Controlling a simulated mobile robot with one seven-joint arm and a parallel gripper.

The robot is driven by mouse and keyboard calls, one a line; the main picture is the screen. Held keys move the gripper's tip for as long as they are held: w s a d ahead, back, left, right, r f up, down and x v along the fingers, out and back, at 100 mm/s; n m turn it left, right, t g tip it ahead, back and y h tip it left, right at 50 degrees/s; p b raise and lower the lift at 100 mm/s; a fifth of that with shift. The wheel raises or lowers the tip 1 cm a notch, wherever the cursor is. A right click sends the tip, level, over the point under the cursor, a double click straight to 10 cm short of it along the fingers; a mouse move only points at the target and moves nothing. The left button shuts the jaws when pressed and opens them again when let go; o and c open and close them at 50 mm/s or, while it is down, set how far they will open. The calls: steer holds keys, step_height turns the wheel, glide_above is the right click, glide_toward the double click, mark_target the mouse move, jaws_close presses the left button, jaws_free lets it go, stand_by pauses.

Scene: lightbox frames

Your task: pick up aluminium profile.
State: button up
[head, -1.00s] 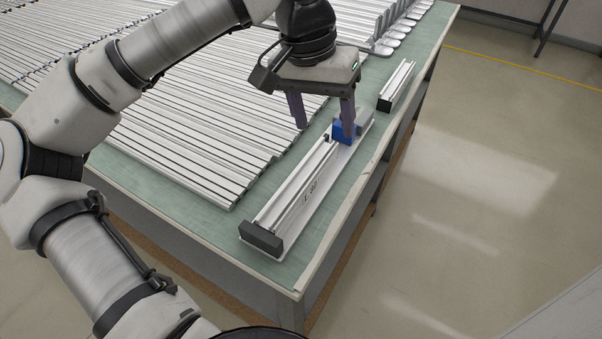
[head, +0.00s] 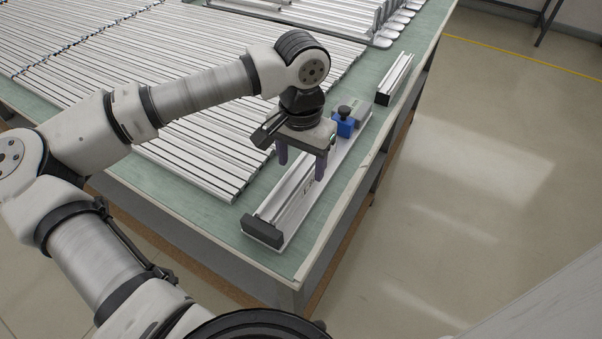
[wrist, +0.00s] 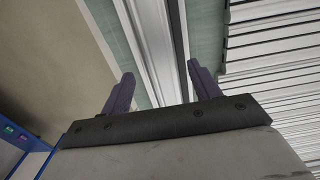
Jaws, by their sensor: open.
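A long silver aluminium profile (head: 285,203) lies along the table's right side, with a black block (head: 262,232) at its near end and a blue clamp-like block (head: 344,124) at its far end. My gripper (head: 302,170) is open and points down over the middle of this profile, fingers apart. In the wrist view, the profile (wrist: 155,40) runs between the two open fingers (wrist: 160,72) and away from them. Nothing is held. The head view does not show clearly how far the fingertips are above the profile.
Many more profiles (head: 190,160) lie in rows on the green table (head: 225,212) to the left. A short profile (head: 395,80) with a dark end lies farther back near the right edge. Several upright parts (head: 385,20) stand at the back. Open floor (head: 480,180) lies to the right.

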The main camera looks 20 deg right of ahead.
steer(key=shift+f, duration=1.3)
steer(key=c, duration=1.2)
